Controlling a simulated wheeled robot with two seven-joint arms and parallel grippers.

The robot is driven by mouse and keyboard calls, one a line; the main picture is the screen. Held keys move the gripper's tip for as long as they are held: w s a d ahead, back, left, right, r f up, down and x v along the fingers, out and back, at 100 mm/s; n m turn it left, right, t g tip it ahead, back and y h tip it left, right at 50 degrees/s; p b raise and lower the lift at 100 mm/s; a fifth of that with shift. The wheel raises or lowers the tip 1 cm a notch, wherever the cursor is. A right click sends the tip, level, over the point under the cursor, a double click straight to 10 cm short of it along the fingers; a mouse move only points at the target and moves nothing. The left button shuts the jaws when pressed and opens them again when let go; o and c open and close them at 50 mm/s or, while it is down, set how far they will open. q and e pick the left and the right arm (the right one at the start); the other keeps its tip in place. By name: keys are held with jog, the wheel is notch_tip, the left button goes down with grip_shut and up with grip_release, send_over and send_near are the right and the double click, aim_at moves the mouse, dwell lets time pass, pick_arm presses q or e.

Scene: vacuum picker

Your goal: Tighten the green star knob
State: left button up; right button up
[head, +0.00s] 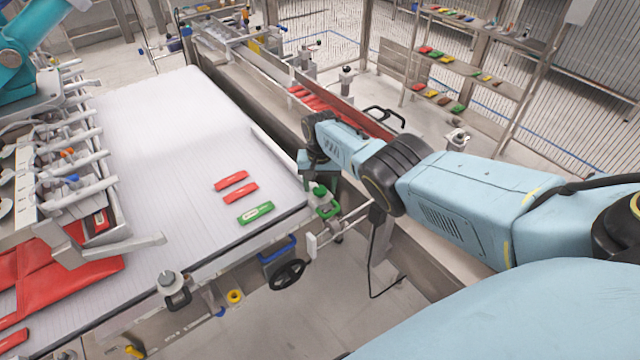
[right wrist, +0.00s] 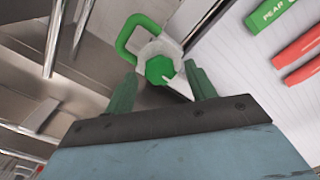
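The green star knob (head: 319,189) sits at the near right corner of the white conveyor, beside a green loop handle (head: 328,211). In the right wrist view the round green knob (right wrist: 160,70) lies between and slightly beyond the fingertips of my right gripper (right wrist: 161,80), on a pale mount with the green loop at its upper left. My right gripper (head: 319,178) is open, pointing down at the knob from above. Its fingers stand to either side with gaps; I cannot tell if either touches. My left gripper is not in view.
The white conveyor (head: 165,120) carries two red packs (head: 232,181) and a green pack (head: 255,213). A black handwheel (head: 287,275) hangs below the corner. A picker head with several suction arms (head: 60,170) stands at left. A rail with red packs (head: 345,115) runs behind my right arm.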

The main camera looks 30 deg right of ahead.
aim_at(320, 189)
notch_tip(320, 189, up, 3)
jog(key=shift+r+p, duration=0.15)
jog(key=shift+p, duration=0.7)
jog(key=shift+r, duration=0.4)
notch_tip(320, 189, up, 9)
jog(key=shift+r, duration=0.15)
